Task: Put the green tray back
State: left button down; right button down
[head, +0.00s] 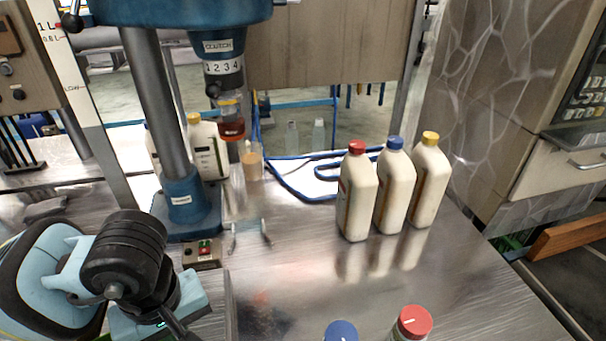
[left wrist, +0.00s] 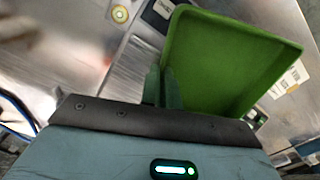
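The green tray (left wrist: 225,60) fills the upper right of the left wrist view, with its open inside facing the camera. My left gripper (left wrist: 161,88) is at the tray's left wall, one finger on the outer side and one on the inner side, and appears shut on that wall. Part of the tray is cut off by the gripper body. In the head view my left arm shows at the lower left, but its fingers and the tray are not visible. My right gripper is in neither view.
A blue press (head: 185,195) stands on the metal table (head: 300,280). White bottles with red (head: 357,195), blue (head: 393,185) and yellow (head: 429,180) caps stand right of centre. Blue (head: 341,331) and red (head: 411,321) caps show at the near edge. The table's middle is mostly clear.

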pick_arm(q)
jog(key=w+a+m, duration=0.1)
jog(key=m, duration=0.1)
jog(key=w+a+m, duration=0.1)
jog(key=m, duration=0.1)
jog(key=a+f+m, duration=0.1)
jog(key=m, duration=0.2)
jog(key=shift+w+a, duration=0.2)
jog(key=shift+w, duration=0.2)
